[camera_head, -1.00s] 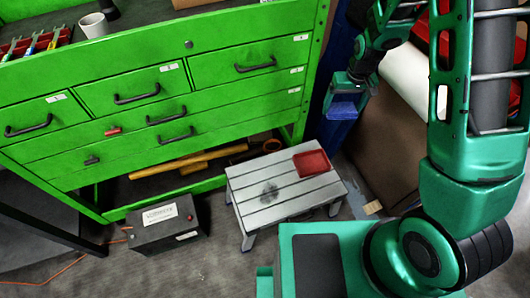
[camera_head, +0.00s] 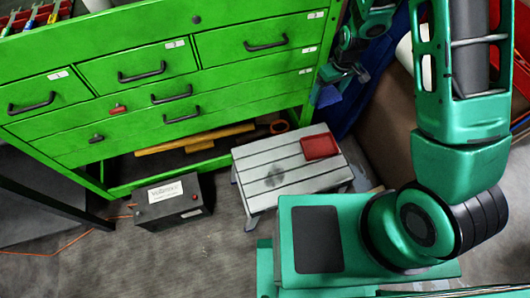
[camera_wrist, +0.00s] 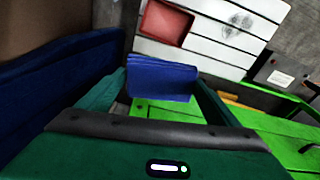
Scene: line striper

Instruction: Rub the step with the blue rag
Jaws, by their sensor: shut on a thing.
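The step (camera_head: 262,192) is a low grey-white slatted stool on the floor in front of the green cabinet. A dark smudge (camera_head: 276,176) marks the left part of its top, and the smudge also shows in the wrist view (camera_wrist: 238,20). My gripper (camera_head: 330,84) is above and beyond the step, near the cabinet's right corner. It is shut on the blue rag (camera_wrist: 162,78), which also shows in the head view (camera_head: 328,97). The rag is held in the air, apart from the step. My fingers frame it on both sides in the wrist view.
A red tray (camera_head: 320,146) sits on the step's right part. The green cabinet (camera_head: 215,75) with drawers stands behind and left. A black box (camera_head: 172,201) is on the floor left of the step. A dark blue panel (camera_wrist: 60,85) is close beside my gripper.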

